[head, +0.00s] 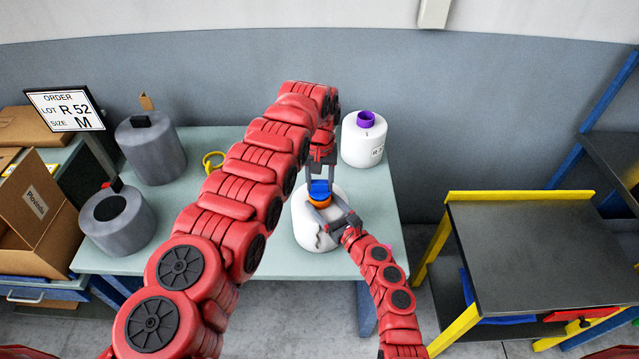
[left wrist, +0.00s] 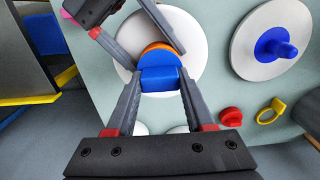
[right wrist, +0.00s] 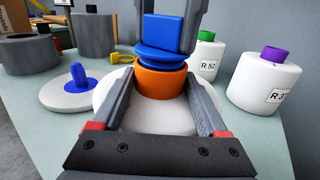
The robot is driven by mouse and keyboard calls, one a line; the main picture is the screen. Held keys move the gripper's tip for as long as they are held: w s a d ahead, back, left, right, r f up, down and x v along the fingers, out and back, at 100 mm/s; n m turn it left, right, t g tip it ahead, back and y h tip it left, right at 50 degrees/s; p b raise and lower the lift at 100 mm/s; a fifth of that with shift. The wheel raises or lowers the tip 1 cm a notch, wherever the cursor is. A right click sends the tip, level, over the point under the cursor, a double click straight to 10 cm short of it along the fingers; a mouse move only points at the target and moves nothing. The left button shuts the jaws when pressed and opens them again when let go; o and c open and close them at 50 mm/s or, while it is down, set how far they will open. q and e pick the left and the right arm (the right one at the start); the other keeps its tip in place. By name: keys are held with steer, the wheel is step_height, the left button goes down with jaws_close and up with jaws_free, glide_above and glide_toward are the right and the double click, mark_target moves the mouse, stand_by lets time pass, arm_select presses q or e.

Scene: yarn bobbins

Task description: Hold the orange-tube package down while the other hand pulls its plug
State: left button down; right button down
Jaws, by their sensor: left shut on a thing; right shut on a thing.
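The white package (head: 308,232) with the orange tube (right wrist: 160,83) stands upright near the table's front right. Its blue plug (right wrist: 170,34) is at the tube's mouth, with its round flange close above the orange rim. My left gripper (head: 320,186) reaches over from behind and is shut on the plug's block, which also shows between its fingers in the left wrist view (left wrist: 160,80). My right gripper (head: 334,217) comes from the front right and is shut around the orange tube, low over the package's top. I cannot tell how deep the plug sits.
A purple-tube package (head: 362,145) stands at the back right, and a green-tube package (right wrist: 208,54) beside it. A white disc with a blue plug (right wrist: 70,95), a yellow ring (left wrist: 270,111) and a red plug (left wrist: 231,116) lie on the table. Grey bobbins (head: 150,150) stand at the left.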

mark_target(320, 182)
arm_select(q)
steer(key=shift+r, duration=0.6)
steer(key=shift+r, duration=2.05)
arm_select(e)
steer(key=shift+c, duration=0.5)
jaws_free()
steer(key=shift+o, duration=0.5)
steer(key=shift+s+d, duration=0.15)
